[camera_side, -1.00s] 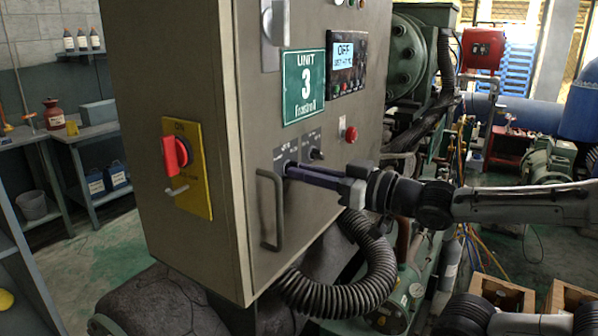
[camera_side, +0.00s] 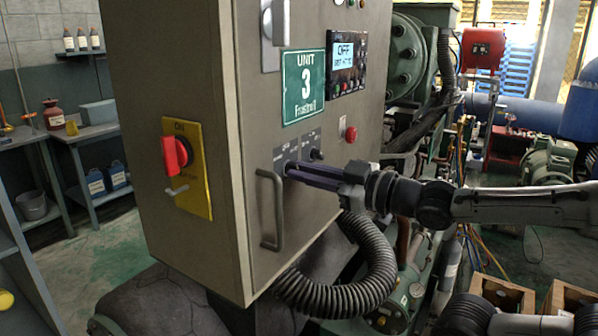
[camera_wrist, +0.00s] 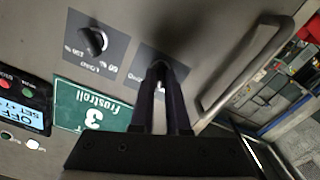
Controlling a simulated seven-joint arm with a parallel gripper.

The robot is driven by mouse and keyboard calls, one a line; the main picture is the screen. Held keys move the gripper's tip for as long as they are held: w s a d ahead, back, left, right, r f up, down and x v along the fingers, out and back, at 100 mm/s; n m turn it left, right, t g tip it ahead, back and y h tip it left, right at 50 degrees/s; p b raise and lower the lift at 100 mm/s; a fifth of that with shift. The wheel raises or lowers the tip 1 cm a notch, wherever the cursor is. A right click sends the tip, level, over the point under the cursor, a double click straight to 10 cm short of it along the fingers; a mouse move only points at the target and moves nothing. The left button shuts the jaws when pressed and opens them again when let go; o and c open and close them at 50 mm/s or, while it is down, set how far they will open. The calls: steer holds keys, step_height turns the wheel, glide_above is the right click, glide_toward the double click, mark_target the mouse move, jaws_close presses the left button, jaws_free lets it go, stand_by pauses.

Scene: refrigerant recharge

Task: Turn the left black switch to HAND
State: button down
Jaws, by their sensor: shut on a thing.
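A door handle (camera_side: 268,210) stands out just left of and below the fingers. A red button (camera_side: 351,134), a green UNIT 3 sign (camera_side: 304,88) and a display panel (camera_side: 345,63) are above. A red rotary switch (camera_side: 177,155) is on the cabinet's side. A ribbed hose (camera_side: 345,295) hangs below.

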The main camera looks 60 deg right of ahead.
steer(key=shift+n, duration=1.3)
steer(key=shift+n, duration=1)
steer(key=c, duration=0.9)
jaws_free()
steer(key=shift+s, duration=3)
